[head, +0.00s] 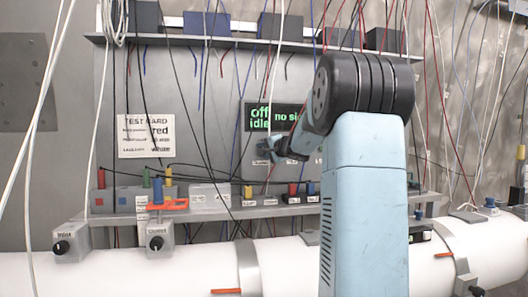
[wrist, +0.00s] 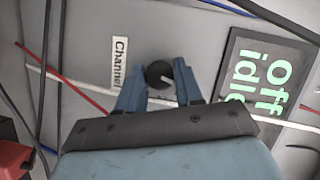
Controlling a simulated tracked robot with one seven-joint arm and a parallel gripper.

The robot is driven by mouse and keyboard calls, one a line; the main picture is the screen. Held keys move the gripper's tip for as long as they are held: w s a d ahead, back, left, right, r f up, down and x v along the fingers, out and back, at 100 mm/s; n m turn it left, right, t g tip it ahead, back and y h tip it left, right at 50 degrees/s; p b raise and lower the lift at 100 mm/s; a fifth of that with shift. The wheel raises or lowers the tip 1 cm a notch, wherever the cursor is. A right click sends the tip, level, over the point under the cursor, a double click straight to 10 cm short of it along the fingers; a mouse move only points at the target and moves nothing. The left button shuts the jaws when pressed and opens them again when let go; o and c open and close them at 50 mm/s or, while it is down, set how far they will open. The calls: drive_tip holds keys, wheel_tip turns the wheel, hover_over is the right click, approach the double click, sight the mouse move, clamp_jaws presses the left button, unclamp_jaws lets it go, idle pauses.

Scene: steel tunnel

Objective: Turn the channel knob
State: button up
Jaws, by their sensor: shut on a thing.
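The channel knob (wrist: 159,75) is a round black knob with a white pointer line, on the grey panel in the wrist view. A white label reading "Channel" (wrist: 119,62) is beside it. My gripper (wrist: 160,68) has its two blue fingers on either side of the knob and is shut on it. The pointer slants down to the right in this view. The knob cannot be made out there.
Many cables hang in front of the panel, and some cross near my gripper. A shelf (head: 214,202) with coloured plugs and an orange-handled part (head: 167,205) runs below. Two small knob boxes, one labelled Inlet (head: 72,239), sit by the white pipe (head: 190,270).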

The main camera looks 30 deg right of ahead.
drive_tip(key=m+t, duration=0.1)
drive_tip(key=m, duration=0.3)
drive_tip(key=f+m+t+h, duration=0.1)
drive_tip(key=m+t, duration=0.1)
drive_tip(key=m, duration=0.2)
drive_tip(key=m+t, duration=0.1)
drive_tip(key=m, duration=0.4)
drive_tip(key=shift+f, duration=0.15)
idle(0.3)
drive_tip(key=o, duration=0.8)
drive_tip(key=shift+t, duration=0.3)
drive_tip(key=shift+o, duration=1.2)
drive_tip(key=shift+r, duration=0.2)
drive_tip(key=v, duration=1.4)
drive_tip(key=shift+a, duration=0.2)
drive_tip(key=shift+w, duration=0.15)
